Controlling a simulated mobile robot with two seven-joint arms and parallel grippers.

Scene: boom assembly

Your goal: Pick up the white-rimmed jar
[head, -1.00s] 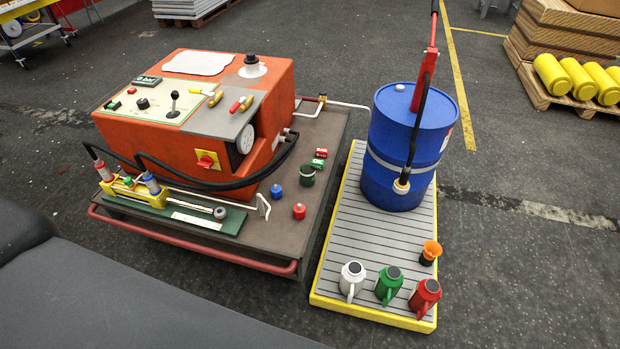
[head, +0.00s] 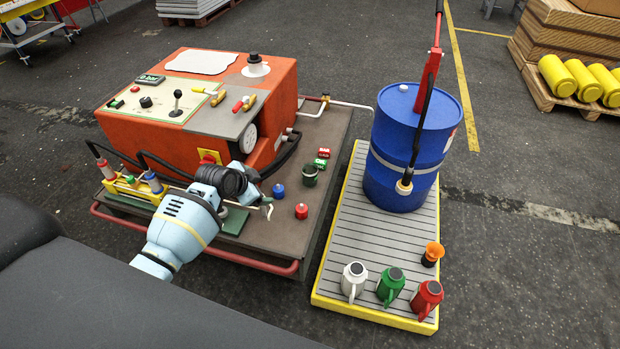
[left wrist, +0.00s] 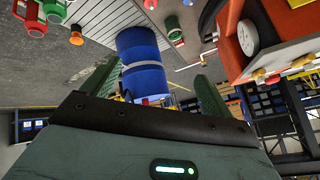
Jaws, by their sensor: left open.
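The jar (head: 309,175) is a small dark pot with a greenish body, standing on the cart's deck right of the orange machine. Its rim colour is hard to tell in the head view. My right gripper is not in view.
A blue cap (head: 279,191) and a red cap (head: 301,211) stand close to the jar. Red and green blocks (head: 322,158) lie behind it. The orange machine (head: 205,100) and its black hose are to the left. A blue drum (head: 405,150) stands on the pallet at right.

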